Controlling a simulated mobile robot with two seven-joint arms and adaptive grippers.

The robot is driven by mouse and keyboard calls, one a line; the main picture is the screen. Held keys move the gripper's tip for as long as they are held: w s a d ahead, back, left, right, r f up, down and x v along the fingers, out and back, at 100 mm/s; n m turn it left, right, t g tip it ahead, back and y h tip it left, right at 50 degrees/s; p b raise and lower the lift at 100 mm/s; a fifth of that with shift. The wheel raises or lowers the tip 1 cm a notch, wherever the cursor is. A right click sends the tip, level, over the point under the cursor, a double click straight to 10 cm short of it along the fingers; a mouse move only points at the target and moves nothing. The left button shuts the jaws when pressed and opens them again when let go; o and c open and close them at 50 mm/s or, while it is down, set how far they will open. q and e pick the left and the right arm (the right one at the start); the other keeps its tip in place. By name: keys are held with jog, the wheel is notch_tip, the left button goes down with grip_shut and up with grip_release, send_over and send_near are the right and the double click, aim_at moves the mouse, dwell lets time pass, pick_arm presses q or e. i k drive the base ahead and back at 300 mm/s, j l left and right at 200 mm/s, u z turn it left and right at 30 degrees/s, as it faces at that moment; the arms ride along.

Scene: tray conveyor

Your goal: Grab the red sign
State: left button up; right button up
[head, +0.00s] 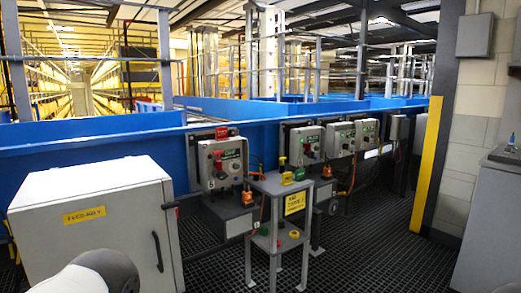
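A small red sign-like piece (222,132) stands at the top of the nearest grey control box (203,160), against the blue conveyor wall. It is the only red piece here that looks like a sign, and any lettering on it is too small to read. Neither of my grippers shows in the head view. A white and dark rounded part of my own body (95,273) shows at the bottom left, apart from the sign.
A grey stand (275,186) with small coloured items and a yellow label (294,203) is right of the nearest box. A grey cabinet (70,240) fills the left front. More control boxes (341,138) line the blue conveyor (90,146). Dark grating floor (385,250) is open at right.

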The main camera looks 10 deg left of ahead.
aim_at(221, 132)
jog(key=i+u, duration=0.15)
jog(key=i, duration=0.3)
jog(key=i+l+u, duration=0.15)
jog(key=i, duration=0.25)
jog(key=i+l+u, duration=0.15)
jog(key=i, duration=0.25)
